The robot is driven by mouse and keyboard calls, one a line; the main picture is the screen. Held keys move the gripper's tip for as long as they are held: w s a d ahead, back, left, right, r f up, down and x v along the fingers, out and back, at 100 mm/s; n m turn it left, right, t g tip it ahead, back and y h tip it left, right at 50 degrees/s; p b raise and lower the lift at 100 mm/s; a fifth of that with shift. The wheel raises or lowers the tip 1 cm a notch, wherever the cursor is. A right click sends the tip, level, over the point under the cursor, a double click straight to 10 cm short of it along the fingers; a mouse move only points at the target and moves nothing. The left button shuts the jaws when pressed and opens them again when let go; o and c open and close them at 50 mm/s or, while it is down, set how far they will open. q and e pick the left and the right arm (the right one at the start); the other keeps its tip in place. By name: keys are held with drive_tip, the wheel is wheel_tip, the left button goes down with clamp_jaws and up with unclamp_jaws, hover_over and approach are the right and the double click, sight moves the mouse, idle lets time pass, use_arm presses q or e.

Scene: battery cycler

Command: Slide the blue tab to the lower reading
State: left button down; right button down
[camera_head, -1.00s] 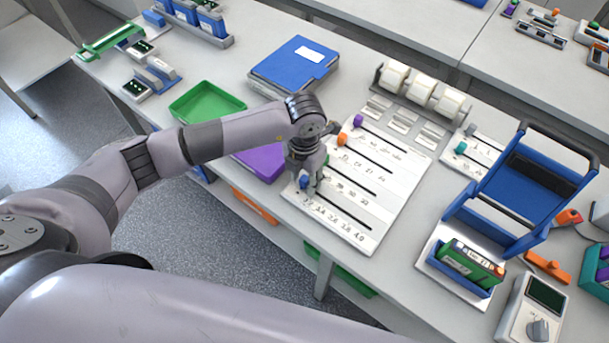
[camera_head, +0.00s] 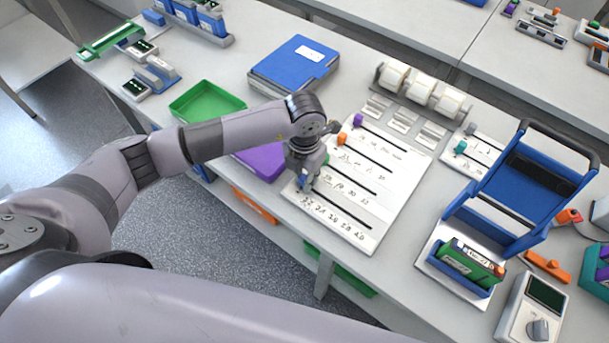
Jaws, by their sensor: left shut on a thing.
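A white slider board (camera_head: 395,205) lies on the bench, with several dark slots and printed scales. The blue tab (camera_head: 302,184) is at the left end of the slot nearest me, above a row of numbers. My left gripper (camera_head: 303,182) points down over that end and is shut on the blue tab, partly hiding it. The tab's exact reading cannot be made out. A green tab (camera_head: 325,160), an orange tab (camera_head: 342,138) and a purple tab (camera_head: 358,120) sit at the left ends of the other slots. My right gripper is out of view.
A purple tray (camera_head: 262,164) and a green tray (camera_head: 207,101) lie left of the board. A blue binder (camera_head: 294,64) is behind. A roll holder (camera_head: 423,92) stands at the board's far edge, and a blue rack (camera_head: 520,190) stands to its right.

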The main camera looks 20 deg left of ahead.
sight(316, 192)
use_arm(q)
drive_tip(key=d, duration=0.1)
drive_tip(key=s+d+b, duration=0.1)
drive_tip(key=d, duration=0.1)
drive_tip(key=shift+s+d, duration=0.1)
drive_tip(key=shift+d, duration=0.2)
drive_tip(key=c, duration=1.7)
unclamp_jaws()
drive_tip(key=shift+o, duration=1.1)
drive_tip(key=shift+r, duration=0.15)
wheel_tip(316, 192, up, 12)
